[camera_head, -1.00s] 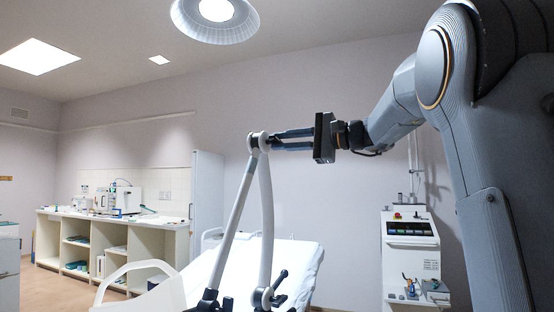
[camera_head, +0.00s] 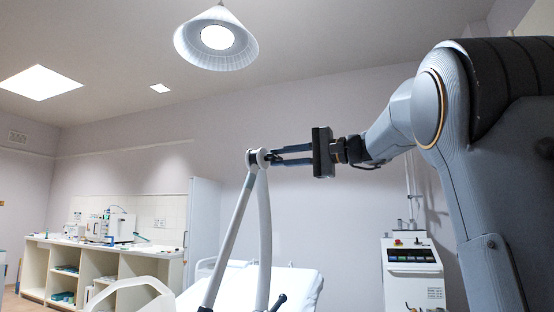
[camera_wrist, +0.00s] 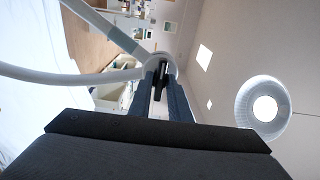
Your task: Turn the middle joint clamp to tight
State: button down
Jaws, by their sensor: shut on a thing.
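The middle joint (camera_head: 257,158) is the round elbow where two pale tubes meet above the couch (camera_head: 295,285). My gripper (camera_head: 276,156) reaches in from the right at the joint's height. Its two long fingers are shut on the dark clamp handle on the joint's right side. In the wrist view the black clamp handle (camera_wrist: 161,76) stands between the fingertips, in front of the joint's pale round end. The fingers hide part of the handle, and I cannot tell how far it is turned.
A lamp (camera_head: 215,38) hangs above. The two tubes run down from the joint in front of the couch. A white cabinet with a screen (camera_head: 411,256) stands at the right, and a counter with shelves (camera_head: 104,266) at the left. Open air surrounds the joint.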

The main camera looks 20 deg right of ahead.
jog(key=c, duration=2)
grip_release()
jog(key=shift+d+f, duration=0.1)
jog(key=shift+d, duration=0.05)
jog(key=o, duration=0.3)
jog(key=shift+d, duration=0.15)
jog(key=shift+o, duration=0.3)
jog(key=shift+a, duration=0.2)
jog(key=shift+d, duration=0.1)
jog(key=b+v, duration=0.1)
jog(key=v, duration=0.6)
jog(key=shift+s+d, duration=0.25)
jog(key=shift+s, duration=0.05)
